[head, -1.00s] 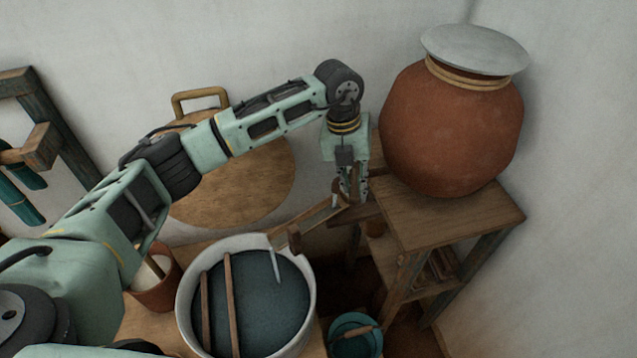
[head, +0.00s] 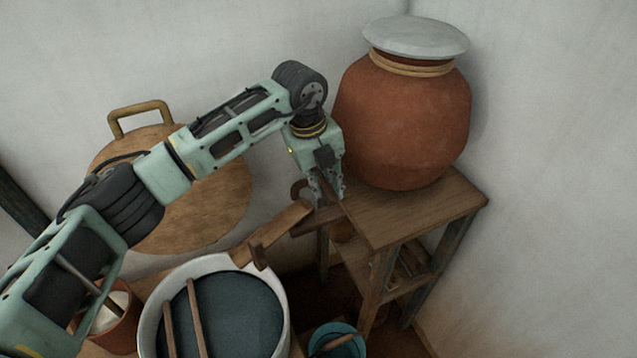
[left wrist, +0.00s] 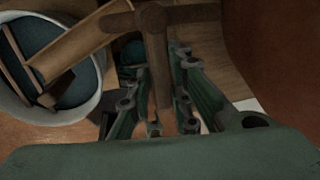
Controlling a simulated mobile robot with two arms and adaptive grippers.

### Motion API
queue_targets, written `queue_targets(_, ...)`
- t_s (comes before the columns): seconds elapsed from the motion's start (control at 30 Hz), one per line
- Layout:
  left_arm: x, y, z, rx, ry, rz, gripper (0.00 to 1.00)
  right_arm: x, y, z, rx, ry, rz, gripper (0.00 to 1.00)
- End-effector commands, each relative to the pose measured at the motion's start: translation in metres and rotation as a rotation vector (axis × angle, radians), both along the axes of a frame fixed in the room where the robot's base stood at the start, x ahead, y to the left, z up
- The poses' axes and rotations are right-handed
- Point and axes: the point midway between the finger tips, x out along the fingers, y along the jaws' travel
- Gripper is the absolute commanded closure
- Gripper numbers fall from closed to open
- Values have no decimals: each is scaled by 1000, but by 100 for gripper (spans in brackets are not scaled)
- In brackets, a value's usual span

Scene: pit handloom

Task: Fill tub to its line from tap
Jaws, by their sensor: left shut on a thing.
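The white tub (head: 149,315) holds dark blue liquid (head: 245,310) high up near its rim; I cannot make out a fill line. A wooden chute (head: 283,226) slopes to the tub's far rim, and no stream shows at its end. My left gripper (head: 328,190) is by the clay jar (head: 405,120). It is shut on the brown wooden tap (head: 298,188), partly hidden by the fingers. In the left wrist view the T-shaped tap (left wrist: 157,50) stands between the fingers (left wrist: 160,105), with the chute (left wrist: 75,48) and tub (left wrist: 25,108) at left. My right gripper is out of view.
The jar has a grey lid (head: 417,37) and sits on a wooden stand (head: 410,212). A teal pail (head: 345,330) is low beside the tub. A terracotta pot (head: 122,335) is left of it. A round wooden disc (head: 195,205) leans on the wall behind my arm.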

Motion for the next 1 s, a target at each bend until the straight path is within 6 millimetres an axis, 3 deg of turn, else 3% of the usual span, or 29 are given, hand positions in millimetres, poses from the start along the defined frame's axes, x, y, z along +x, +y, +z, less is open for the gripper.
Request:
queue_targets(0.2, 2, 0, 3, -4, -5, 7, 100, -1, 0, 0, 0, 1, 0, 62)
queue_targets(0.23, 2, 0, 3, -4, -5, 7, 79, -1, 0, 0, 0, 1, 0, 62)
queue_targets(0.43, 1, 0, 2, -3, -3, 4, 62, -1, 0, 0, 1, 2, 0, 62)
queue_targets(0.77, 1, 0, 3, -2, -1, 2, 62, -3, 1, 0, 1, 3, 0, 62)
queue_targets(1.0, -1, 7, 39, -2, -5, 3, 62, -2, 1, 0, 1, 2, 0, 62)
